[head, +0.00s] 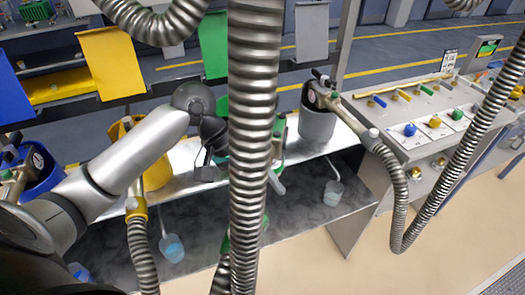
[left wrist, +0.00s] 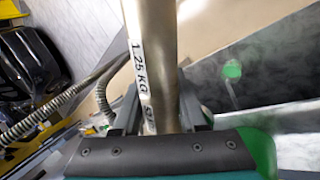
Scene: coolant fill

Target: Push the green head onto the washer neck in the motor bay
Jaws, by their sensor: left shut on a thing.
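My left gripper (head: 208,165) is at mid-picture in the head view, partly behind a thick ribbed hose. The green head shows there only as green pieces beside the hose (head: 278,127). In the left wrist view my left gripper (left wrist: 158,122) is shut on a metal tube (left wrist: 150,50) with a white "1.25 KG" label. The tube seems to belong to the green head, whose green body (left wrist: 262,150) shows at the bottom edge. I cannot make out the washer neck or the motor bay. My right gripper is not in view.
A grey holster (head: 317,125) with a hose-fed head stands right of my gripper, and a yellow holster (head: 150,170) stands left. Clear cups (head: 333,192) hang below the shelf. A panel with coloured knobs (head: 435,122) is at right. Ribbed hoses (head: 254,130) cross the foreground.

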